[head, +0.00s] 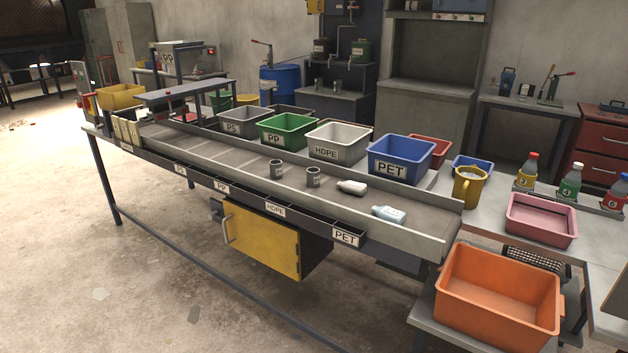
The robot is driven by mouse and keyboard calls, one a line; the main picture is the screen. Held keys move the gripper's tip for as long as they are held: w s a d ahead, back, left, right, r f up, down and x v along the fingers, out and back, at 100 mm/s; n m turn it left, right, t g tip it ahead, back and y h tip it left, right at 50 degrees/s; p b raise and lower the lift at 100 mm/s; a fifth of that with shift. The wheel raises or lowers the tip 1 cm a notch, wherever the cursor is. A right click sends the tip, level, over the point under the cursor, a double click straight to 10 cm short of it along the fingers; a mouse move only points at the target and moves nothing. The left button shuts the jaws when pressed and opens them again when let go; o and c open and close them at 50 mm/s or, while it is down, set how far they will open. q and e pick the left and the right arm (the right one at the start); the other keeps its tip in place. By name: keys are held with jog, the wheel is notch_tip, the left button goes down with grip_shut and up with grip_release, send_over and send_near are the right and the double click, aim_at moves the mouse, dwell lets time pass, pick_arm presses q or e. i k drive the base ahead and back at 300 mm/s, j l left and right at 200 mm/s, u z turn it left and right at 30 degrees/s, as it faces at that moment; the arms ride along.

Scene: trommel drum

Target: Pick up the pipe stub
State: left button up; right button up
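Two short grey hollow cylinders that look like pipe stubs stand upright on the sorting belt in the head view. One pipe stub (276,169) is near the middle of the belt. The other pipe stub (313,177) stands just to its right, with small dark marking on its side. I cannot tell from the picture which one the task means. A white bottle (351,187) and a pale blue bottle (388,214) lie on the belt further right. Neither of my grippers is in view.
Labelled bins line the belt's back edge: grey PS (243,122), green PP (288,131), white HDPE (340,139), blue PET (402,159). A raised metal lip (300,203) runs along its front. An orange crate (497,297) and a pink tray (540,220) are at the right.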

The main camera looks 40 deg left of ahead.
aim_at(313, 174)
jog(key=i+l+u, duration=0.2)
jog(key=u, duration=0.2)
jog(key=i+l+u, duration=0.35)
